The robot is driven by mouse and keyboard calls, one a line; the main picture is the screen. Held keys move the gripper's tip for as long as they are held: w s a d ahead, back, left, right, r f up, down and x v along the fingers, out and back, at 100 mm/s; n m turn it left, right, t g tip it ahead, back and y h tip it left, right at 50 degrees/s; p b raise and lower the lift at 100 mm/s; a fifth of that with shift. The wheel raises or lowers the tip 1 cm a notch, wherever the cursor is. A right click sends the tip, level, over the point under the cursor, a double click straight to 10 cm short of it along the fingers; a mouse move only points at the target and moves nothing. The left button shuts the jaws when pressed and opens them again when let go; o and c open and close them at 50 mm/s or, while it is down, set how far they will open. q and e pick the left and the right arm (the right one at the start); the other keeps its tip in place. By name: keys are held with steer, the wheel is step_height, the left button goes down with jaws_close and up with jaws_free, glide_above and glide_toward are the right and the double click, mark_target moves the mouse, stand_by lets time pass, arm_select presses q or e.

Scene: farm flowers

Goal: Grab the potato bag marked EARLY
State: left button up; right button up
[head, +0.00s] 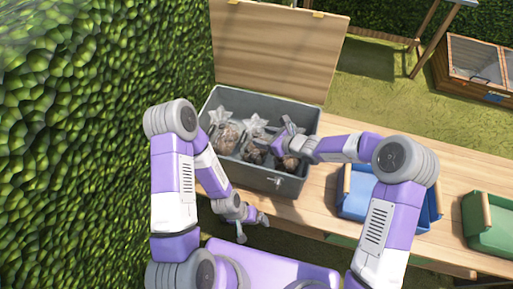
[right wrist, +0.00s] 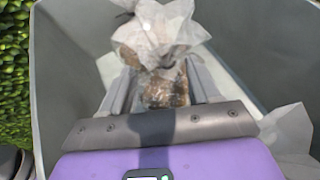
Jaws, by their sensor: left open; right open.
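Several pale, clear-topped bags of brown potatoes stand in a grey box (head: 240,172), among them a left bag (head: 227,137) and a middle bag (head: 254,152). No EARLY marking is legible in either view. My right gripper (head: 286,140) is inside the box at its right side, over a potato bag (head: 291,163). In the right wrist view, its open fingers (right wrist: 163,82) lie on either side of a bag (right wrist: 150,55) with a gathered, crinkled top; contact is unclear. My left gripper (head: 252,226) is open and empty, low in front of the box.
The box's wooden lid (head: 275,50) stands open behind it. On the wooden table (head: 340,145), a blue bin (head: 357,195) and a green bin (head: 488,225) stand to the right. A leafy hedge (head: 70,130) closes off the left side.

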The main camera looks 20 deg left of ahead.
mark_target(257, 133)
steer(key=x, duration=0.5)
steer(key=b+x, duration=0.1)
steer(key=x, duration=0.1)
steer(key=shift+w+a, duration=0.15)
steer(key=shift+w, duration=0.3)
jaws_close()
stand_by(1.0)
steer(key=shift+r, duration=0.25)
